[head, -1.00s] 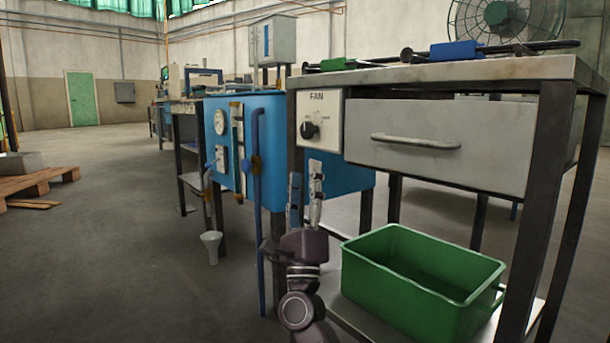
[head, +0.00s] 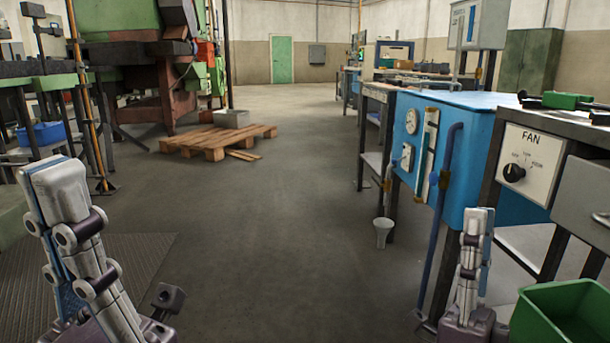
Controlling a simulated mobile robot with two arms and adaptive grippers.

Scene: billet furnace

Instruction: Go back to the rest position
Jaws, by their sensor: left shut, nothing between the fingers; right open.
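My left gripper (head: 58,185) stands upright at the lower left of the head view. Its fingers are together with nothing between them. My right gripper (head: 479,222) points up at the lower right, in front of the blue tank's near leg and left of the green bin. It is seen nearly side-on, with its fingers apart, and I see nothing held in it. Neither gripper appears to touch anything.
At the right are the blue tank (head: 478,135), the fan control panel (head: 527,165) and a green bin (head: 575,318). A white funnel-like cup (head: 383,230) is near the tank. A wooden pallet (head: 212,141) lies ahead left. The floor (head: 290,250) between is clear.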

